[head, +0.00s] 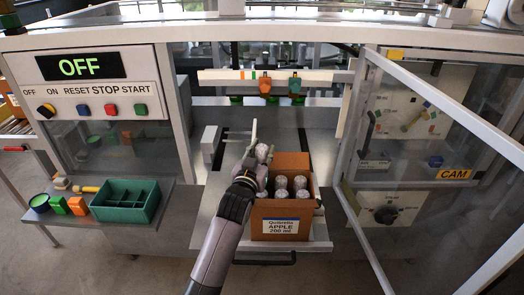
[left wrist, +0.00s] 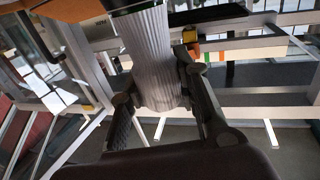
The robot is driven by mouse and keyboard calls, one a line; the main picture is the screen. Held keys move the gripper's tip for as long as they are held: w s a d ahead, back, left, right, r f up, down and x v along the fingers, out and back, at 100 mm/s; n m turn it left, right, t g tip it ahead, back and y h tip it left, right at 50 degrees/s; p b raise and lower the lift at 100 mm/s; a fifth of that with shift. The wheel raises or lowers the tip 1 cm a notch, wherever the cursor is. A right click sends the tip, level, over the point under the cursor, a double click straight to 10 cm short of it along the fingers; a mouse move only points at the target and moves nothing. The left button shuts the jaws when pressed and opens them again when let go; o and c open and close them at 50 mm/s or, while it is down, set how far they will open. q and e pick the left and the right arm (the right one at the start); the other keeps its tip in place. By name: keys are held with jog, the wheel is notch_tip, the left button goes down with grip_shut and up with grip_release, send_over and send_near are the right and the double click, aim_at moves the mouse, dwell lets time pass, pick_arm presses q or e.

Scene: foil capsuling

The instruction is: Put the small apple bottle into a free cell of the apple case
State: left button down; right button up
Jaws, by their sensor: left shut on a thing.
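The apple case (head: 312,212) is an open brown box labelled "APPLE 200 ml", on a grey shelf. Several silver-topped bottles (head: 281,195) stand inside it. My left gripper (head: 257,163) is at the case's left rear side in the head view, shut on a small bottle (head: 263,151) with a silver top. In the left wrist view the ribbed silver foil (left wrist: 153,65) of the held bottle is between the two fingers, with dark green glass at the picture's top edge. The arm hides part of the case's left side. I cannot tell which cells are free. My right gripper is not in view.
An open glass door (head: 430,150) swings out at the right. A control panel (head: 95,90) reads OFF. A white lever (head: 254,132) stands behind the gripper.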

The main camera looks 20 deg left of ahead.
aim_at(262, 162)
pick_arm(q)
jog(key=shift+f+b, duration=1.15)
jog(key=shift+f, duration=0.55)
jog(key=c, duration=1.2)
grip_release()
jog(key=shift+f, duration=0.1)
jog(key=shift+o, duration=0.4)
jog(key=shift+f, duration=0.2)
jog(key=shift+s, duration=0.45)
jog(key=s, duration=1.1)
jog(key=shift+r, duration=0.3)
jog(key=shift+s+d, duration=0.1)
